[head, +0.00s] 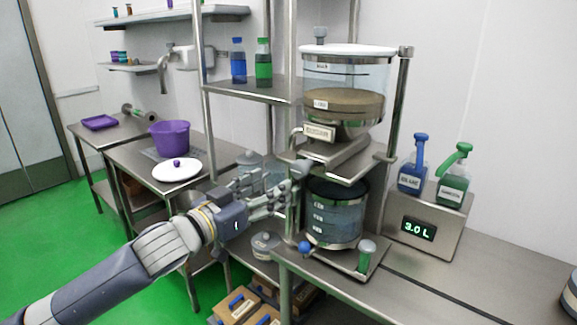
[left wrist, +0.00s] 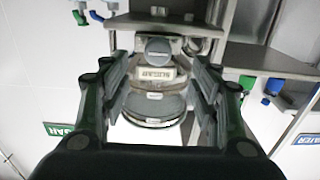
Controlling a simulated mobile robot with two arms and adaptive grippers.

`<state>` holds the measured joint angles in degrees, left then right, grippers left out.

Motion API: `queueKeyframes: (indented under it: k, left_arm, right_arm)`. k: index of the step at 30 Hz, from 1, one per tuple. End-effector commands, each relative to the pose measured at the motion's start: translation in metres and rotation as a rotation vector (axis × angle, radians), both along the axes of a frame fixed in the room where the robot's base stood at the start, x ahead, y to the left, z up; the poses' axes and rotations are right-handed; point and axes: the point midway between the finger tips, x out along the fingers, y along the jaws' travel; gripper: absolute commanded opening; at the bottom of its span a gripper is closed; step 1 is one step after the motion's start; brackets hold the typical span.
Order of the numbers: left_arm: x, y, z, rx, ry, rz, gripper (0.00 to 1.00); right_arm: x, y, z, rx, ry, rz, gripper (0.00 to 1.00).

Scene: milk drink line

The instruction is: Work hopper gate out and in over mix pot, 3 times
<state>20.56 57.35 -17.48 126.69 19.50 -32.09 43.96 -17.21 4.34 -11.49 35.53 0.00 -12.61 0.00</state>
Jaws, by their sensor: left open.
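The clear hopper (head: 345,75) with brown contents and a white lid stands on the metal frame. The steel gate (head: 340,150) lies under its outlet, and its grey round knob (head: 302,168) faces my left gripper (head: 282,187). The glass mix pot (head: 334,222) stands below the gate. My left gripper is open with its fingers close to the knob. In the left wrist view the knob (left wrist: 157,50) shows between the open fingers, with the hopper's label (left wrist: 154,74) behind it; contact cannot be told. My right gripper is out of view.
A display (head: 417,229) reading 3.0 L stands at the right, with blue (head: 413,165) and green (head: 455,175) dispensers on top. Frame posts flank the hopper. A purple bucket (head: 170,138) and white lid (head: 177,171) sit on the left table.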

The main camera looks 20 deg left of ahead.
Motion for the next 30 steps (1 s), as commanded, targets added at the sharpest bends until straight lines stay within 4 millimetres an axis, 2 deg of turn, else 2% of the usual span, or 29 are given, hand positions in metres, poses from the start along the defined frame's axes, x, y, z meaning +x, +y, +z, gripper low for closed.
queueKeyframes:
  k: [5,15,21,30]
  left_arm:
    - [0.008,-0.005,0.005,-0.004,-0.003,-0.004,0.56]
    - [0.062,-0.024,0.007,-0.003,-0.004,-0.004,0.56]
    - [0.087,-0.034,0.005,0.0,-0.004,-0.004,0.56]
    - [0.1,-0.038,0.003,0.002,-0.004,-0.004,0.56]
  right_arm:
    - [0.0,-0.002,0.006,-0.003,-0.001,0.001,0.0]
    - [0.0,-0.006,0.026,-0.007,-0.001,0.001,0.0]
    - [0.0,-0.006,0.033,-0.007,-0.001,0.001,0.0]
    - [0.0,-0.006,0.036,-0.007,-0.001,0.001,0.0]
